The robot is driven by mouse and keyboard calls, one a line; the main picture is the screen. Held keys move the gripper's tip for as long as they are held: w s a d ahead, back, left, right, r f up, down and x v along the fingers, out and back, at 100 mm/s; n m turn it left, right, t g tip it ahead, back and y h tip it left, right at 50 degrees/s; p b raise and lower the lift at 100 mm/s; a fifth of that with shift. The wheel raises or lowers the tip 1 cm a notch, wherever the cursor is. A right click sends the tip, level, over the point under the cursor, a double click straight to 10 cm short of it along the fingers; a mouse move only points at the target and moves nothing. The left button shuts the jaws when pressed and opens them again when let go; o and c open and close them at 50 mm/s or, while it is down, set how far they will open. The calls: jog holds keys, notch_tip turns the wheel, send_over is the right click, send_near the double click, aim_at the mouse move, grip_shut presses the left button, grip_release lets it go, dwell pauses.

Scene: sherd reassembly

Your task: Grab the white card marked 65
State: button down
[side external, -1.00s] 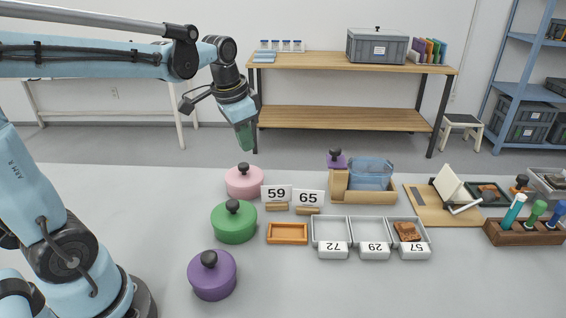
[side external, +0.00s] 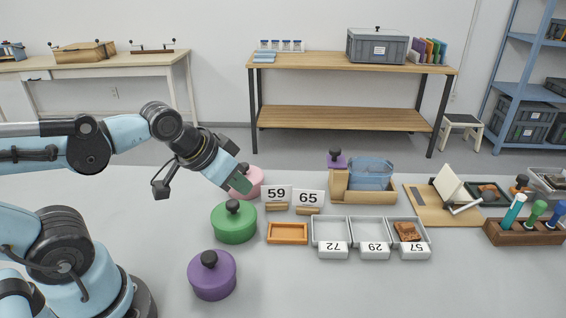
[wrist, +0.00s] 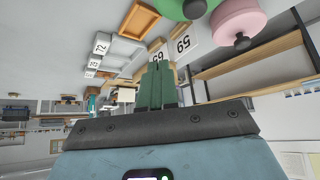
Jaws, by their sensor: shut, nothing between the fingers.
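The white card marked 65 (side external: 309,198) stands upright in a small wooden holder on the table, just right of the white card marked 59 (side external: 277,193). In the wrist view, the 65 card (wrist: 158,53) is partly hidden behind my fingertips, and the 59 card (wrist: 184,43) is beside it. My gripper (side external: 241,181) is shut and empty. In the side view it is left of both cards, in front of the pink lidded pot, and apart from the cards. Its green fingers (wrist: 156,75) show pressed together in the wrist view.
Pink (side external: 252,184), green (side external: 234,224) and purple (side external: 212,276) lidded pots stand left of the cards. An orange tray (side external: 287,233) and grey trays marked 72, 29 and 57 (side external: 342,232) lie in front.

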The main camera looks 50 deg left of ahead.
jog(key=c, duration=1.8)
grip_release()
jog(key=o, duration=1.8)
jog(key=shift+w, duration=0.1)
jog(key=n+t+y, duration=0.3)
jog(key=n+y, duration=0.5)
jog(key=y, duration=0.1)
send_near(308, 191)
jog(key=shift+w+a+f, duration=0.25)
jog(key=shift+w+f, duration=0.1)
jog(key=shift+w, duration=0.15)
jog(key=shift+w+a+f, duration=0.25)
jog(key=shift+w+f, duration=0.1)
jog(key=shift+w, duration=0.15)
jog(key=shift+a+r+x, duration=0.15)
jog(key=shift+x, duration=1.15)
jog(key=shift+a+r+x, duration=0.1)
jog(key=shift+x, duration=1.2)
